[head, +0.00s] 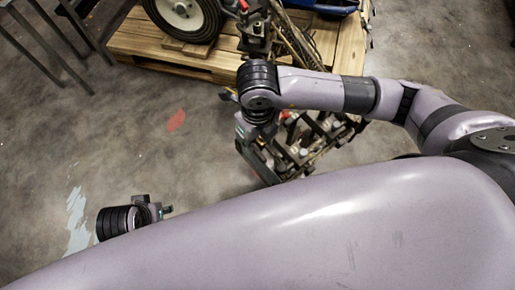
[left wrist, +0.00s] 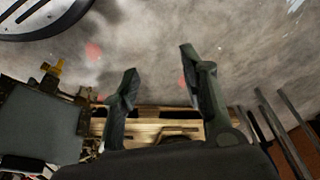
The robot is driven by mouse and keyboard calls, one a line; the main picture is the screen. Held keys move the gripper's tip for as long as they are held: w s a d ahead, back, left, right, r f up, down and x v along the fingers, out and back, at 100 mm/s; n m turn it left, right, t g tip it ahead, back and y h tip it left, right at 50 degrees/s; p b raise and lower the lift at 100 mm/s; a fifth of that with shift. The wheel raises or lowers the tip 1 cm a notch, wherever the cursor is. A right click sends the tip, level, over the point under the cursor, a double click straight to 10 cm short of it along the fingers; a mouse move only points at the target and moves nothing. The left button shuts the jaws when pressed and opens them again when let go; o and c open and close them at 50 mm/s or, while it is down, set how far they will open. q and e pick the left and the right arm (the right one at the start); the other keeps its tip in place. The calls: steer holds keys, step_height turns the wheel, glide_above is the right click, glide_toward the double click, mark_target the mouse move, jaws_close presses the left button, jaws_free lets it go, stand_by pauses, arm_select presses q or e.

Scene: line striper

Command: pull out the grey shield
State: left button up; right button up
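In the left wrist view, a flat grey panel (left wrist: 45,118) is at the left, beside the wooden pallet. It may be the grey shield, but I cannot tell for certain. My left gripper (left wrist: 160,62) has its two dark fingers spread apart, with nothing between them. It is apart from the panel, which lies to its left. In the head view, the left wrist and gripper are low at the left, over the floor. My right gripper (head: 256,134) hangs below its wrist, in front of dark machine parts. Its fingertips are not clear.
A wooden pallet (head: 170,50) at the top carries a wheel (head: 187,12) and machinery. Dark metal machine parts (head: 300,145) lie under my right arm. Metal legs (head: 45,40) stand at the upper left. The concrete floor (head: 110,135) at left is mostly clear, with paint marks.

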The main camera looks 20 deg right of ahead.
mark_target(257, 151)
arm_select(q)
steer(key=b+v, duration=0.2)
steer(key=v, duration=0.3)
arm_select(e)
step_height(257, 151, down, 3)
steer(key=shift+r, duration=0.1)
step_height(257, 151, down, 2)
steer(key=shift+f+b, duration=0.15)
steer(key=shift+b, duration=0.85)
steer(key=shift+f+b, duration=0.5)
steer(key=shift+f, duration=0.1)
arm_select(q)
steer(key=w+d+r+t+h, duration=0.1)
steer(key=w+d+t, duration=0.1)
steer(key=w+t, duration=0.3)
steer(key=shift+w+d+r, duration=0.3)
steer(key=shift+w+r, duration=0.05)
steer(key=shift+w, duration=1.6)
arm_select(e)
steer(key=shift+f, duration=0.15)
arm_select(q)
steer(key=shift+w+r, duration=0.1)
arm_select(e)
jaws_close()
